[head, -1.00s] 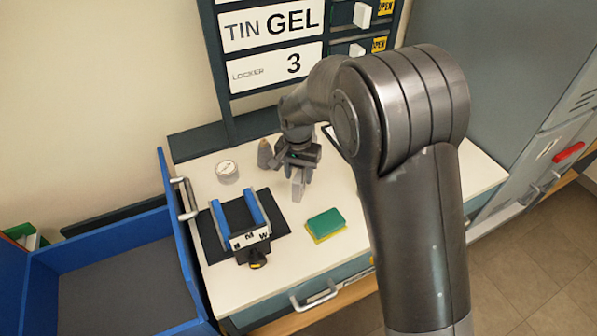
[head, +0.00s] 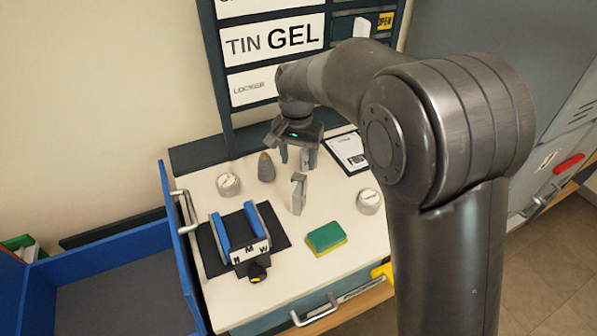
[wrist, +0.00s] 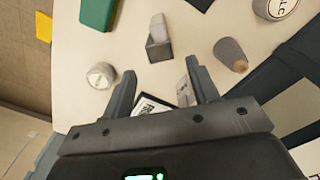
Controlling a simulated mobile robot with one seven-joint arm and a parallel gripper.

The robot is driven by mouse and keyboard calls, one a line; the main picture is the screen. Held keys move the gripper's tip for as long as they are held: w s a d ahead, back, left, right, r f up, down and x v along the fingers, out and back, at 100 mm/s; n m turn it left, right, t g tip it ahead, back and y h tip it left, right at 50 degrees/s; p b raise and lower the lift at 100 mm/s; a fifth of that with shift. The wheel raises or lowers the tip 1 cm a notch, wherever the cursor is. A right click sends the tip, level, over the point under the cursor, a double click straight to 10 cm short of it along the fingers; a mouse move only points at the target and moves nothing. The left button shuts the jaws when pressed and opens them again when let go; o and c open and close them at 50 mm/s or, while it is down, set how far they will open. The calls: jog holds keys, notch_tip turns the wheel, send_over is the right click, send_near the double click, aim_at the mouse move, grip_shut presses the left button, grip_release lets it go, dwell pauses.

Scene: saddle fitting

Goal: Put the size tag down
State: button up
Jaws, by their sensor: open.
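A small grey piece with a slanted pale top, which looks like the size tag (head: 298,194), stands on the pale worktop (head: 345,225). It also shows in the wrist view (wrist: 158,42), ahead of the fingertips. No writing on it can be read. My gripper (head: 297,160) is open, raised above and slightly behind the tag, apart from it. In the wrist view the spread fingers (wrist: 161,70) have nothing clearly held between them.
The blue-railed cradle (head: 241,235) with letters on its front stands left on a dark mat. A green-yellow sponge (head: 326,238), dark cone (head: 266,168), left gauge (head: 228,185), right gauge (head: 369,201) and framed card (head: 347,150) surround the tag. A blue drawer (head: 178,240) lies left.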

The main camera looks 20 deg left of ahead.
jog(key=shift+r, duration=0.95)
jog(key=shift+d+r, duration=0.15)
jog(key=shift+d, duration=0.15)
jog(key=s+d+r+t, duration=0.1)
jog(key=s+d+r, duration=0.15)
jog(key=d, duration=0.45)
jog(key=s+d+r+t+y, duration=0.1)
jog(key=d+r, duration=0.3)
jog(key=d, duration=0.3)
jog(key=s+d+r, duration=0.2)
jog(key=d+r, duration=0.2)
jog(key=d, duration=0.3)
jog(key=s+d+f+t, duration=0.1)
jog(key=s+d+t, duration=0.2)
jog(key=s+d, duration=1.1)
jog(key=shift+s+f+t+h, duration=0.3)
jog(key=shift+s+f+h, duration=0.1)
jog(key=shift+s, duration=0.1)
